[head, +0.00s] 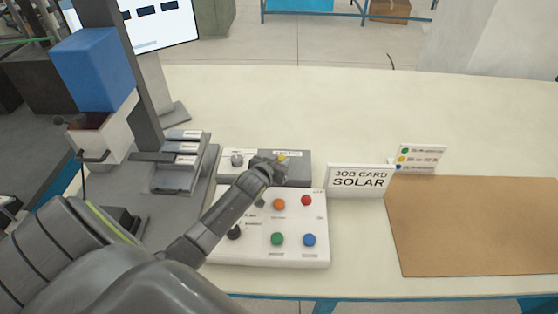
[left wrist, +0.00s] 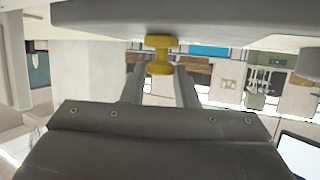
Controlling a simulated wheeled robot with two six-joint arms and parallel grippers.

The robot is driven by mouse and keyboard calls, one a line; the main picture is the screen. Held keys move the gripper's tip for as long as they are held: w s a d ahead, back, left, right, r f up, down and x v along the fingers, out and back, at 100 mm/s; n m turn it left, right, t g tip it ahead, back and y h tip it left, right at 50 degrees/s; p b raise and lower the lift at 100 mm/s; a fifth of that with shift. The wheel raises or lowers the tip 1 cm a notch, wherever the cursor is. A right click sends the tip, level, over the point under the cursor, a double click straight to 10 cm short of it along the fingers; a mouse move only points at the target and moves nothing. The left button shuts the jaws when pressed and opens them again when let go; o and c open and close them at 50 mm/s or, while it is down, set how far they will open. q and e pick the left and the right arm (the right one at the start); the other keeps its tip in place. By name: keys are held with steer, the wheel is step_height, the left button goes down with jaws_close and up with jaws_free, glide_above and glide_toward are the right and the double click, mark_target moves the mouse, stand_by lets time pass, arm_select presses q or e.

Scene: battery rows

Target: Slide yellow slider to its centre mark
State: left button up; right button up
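The yellow slider (head: 283,158) shows as a small yellow bit at the grey slider panel (head: 298,168), mostly hidden by my left gripper (head: 274,166). In the left wrist view the yellow slider knob (left wrist: 160,55) has a narrow waist and wider ends, and it meets the grey panel face above it. The two fingers of my left gripper (left wrist: 161,76) stand apart, one on each side of the knob's line. I see a gap and no clear grip on the knob. The centre mark cannot be made out. My right gripper is in neither view.
A white button box (head: 290,252) with several coloured buttons and a black knob lies under my left arm. A "JOB CARD SOLAR" sign (head: 358,181) stands to the right, with a brown mat (head: 470,225) beyond it. A grey stand (head: 180,180) is at left. The back of the table is clear.

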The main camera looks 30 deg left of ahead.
arm_select(q)
jaws_close()
steer(key=shift+w+d, duration=0.5)
steer(key=shift+d, duration=0.3)
steer(key=o, duration=0.7)
jaws_free()
steer(key=shift+s, duration=0.15)
steer(key=b+v, duration=0.1)
steer(key=v, duration=1.6)
steer(key=shift+r, duration=0.15)
steer(key=shift+a, duration=0.1)
steer(key=shift+s, duration=0.15)
